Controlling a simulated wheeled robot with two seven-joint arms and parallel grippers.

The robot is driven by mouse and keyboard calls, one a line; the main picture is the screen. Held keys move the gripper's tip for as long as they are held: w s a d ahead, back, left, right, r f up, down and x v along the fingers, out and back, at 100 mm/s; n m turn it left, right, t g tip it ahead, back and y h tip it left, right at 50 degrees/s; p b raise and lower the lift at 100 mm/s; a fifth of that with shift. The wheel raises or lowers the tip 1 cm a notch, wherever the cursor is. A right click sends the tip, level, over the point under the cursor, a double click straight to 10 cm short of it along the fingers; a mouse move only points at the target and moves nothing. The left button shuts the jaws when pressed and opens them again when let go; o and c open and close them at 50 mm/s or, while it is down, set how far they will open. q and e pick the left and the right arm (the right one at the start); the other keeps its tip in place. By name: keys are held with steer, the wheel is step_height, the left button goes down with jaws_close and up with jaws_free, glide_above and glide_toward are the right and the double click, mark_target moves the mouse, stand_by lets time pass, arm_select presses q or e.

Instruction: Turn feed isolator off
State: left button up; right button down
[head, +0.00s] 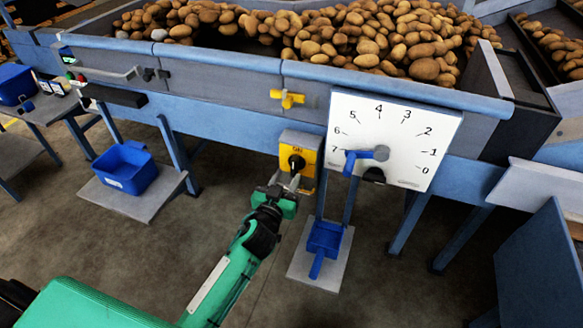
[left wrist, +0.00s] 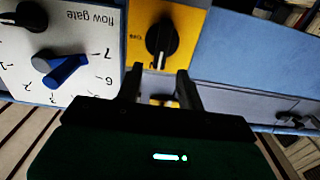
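The feed isolator is a yellow plate (head: 311,158) with a black rotary knob (head: 297,162) on a grey box on the blue frame. It also shows in the left wrist view, which is upside down, as a yellow plate (left wrist: 191,22) with its knob (left wrist: 161,40). The knob's pale mark points toward the ON label. My left gripper (head: 288,182) is just in front of and below the knob. My right gripper is not in view.
A white flow gate dial (head: 400,135) with a blue pointer (head: 362,157) is close right of the isolator. A yellow valve handle (head: 287,98) is above it. Potatoes (head: 400,40) fill the trough above.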

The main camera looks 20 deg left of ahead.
mark_target(293, 166)
arm_select(q)
steer(key=shift+w, duration=2.3)
jaws_close()
